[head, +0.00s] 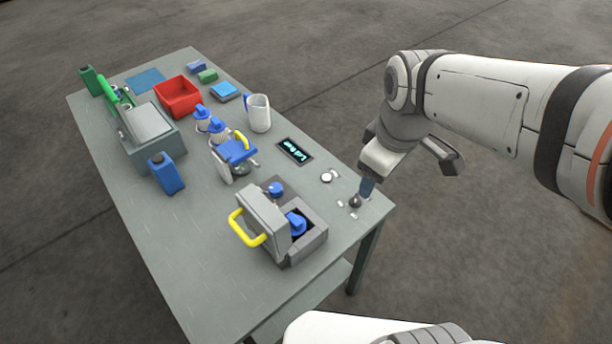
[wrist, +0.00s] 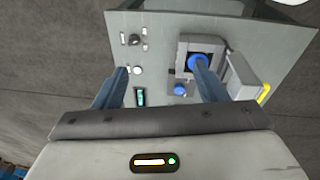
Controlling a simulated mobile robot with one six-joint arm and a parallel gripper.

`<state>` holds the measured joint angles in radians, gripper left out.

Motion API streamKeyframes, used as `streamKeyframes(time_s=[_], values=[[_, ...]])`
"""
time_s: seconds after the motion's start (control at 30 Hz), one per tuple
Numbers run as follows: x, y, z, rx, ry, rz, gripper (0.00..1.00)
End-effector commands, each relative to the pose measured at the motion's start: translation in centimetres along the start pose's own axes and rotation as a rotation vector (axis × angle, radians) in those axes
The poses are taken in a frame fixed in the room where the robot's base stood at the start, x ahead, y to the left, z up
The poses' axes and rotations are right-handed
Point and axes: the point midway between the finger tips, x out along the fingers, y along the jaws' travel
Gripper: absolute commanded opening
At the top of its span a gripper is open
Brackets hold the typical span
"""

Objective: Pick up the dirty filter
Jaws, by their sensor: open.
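A grey housing (head: 310,244) stands near the table's right end with its yellow-handled lid (head: 263,222) raised. A blue-capped part (head: 297,222) sits inside it; it also shows in the wrist view (wrist: 197,61), partly behind a finger. A smaller blue knob (head: 276,188) is beside the housing. Two filters with blue caps and pale pleated bodies, one here (head: 202,114), stand farther back. I cannot tell from looks which filter is dirty. My gripper (head: 368,186) is open and empty above the table's right edge, apart from the housing. Its fingers (wrist: 160,88) show spread in the wrist view.
A dark knob (head: 355,201), a white button (head: 326,178) and a display (head: 294,151) are near my gripper. A white jug (head: 259,113), red bin (head: 178,97), blue bottle (head: 166,173) and grey machine (head: 150,138) stand farther along. The table's near left is clear.

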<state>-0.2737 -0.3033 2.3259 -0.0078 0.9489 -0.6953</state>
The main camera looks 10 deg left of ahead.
Motion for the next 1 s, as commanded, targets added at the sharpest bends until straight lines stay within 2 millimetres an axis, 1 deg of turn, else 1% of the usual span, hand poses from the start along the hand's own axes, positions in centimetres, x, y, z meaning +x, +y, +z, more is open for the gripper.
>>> streamKeyframes(time_s=[0.03, 0.1, 0.17, 0.2, 0.3, 0.43, 0.5, 0.63, 0.87, 1.0], values=[[3.2, -0.7, -1.5, -0.159, -0.012, -0.022, 0.65], [5.5, -1.6, -3.5, -0.382, -0.02, -0.048, 0.65], [7.4, -2.4, -5.1, -0.573, -0.025, -0.071, 0.65], [8.6, -3.0, -6.2, -0.695, -0.028, -0.086, 0.65], [11.4, -4.7, -8.6, -0.971, -0.03, -0.122, 0.65], [14.0, -6.5, -10.8, -1.244, -0.026, -0.158, 0.65], [14.9, -7.2, -11.6, -1.341, -0.024, -0.171, 0.65], [15.7, -7.9, -12.3, -1.44, -0.021, -0.185, 0.65], [18.0, -8.4, -12.2, -1.46, -0.02, -0.188, 0.65], [19.8, -8.9, -12.2, -1.459, -0.021, -0.188, 0.65]])
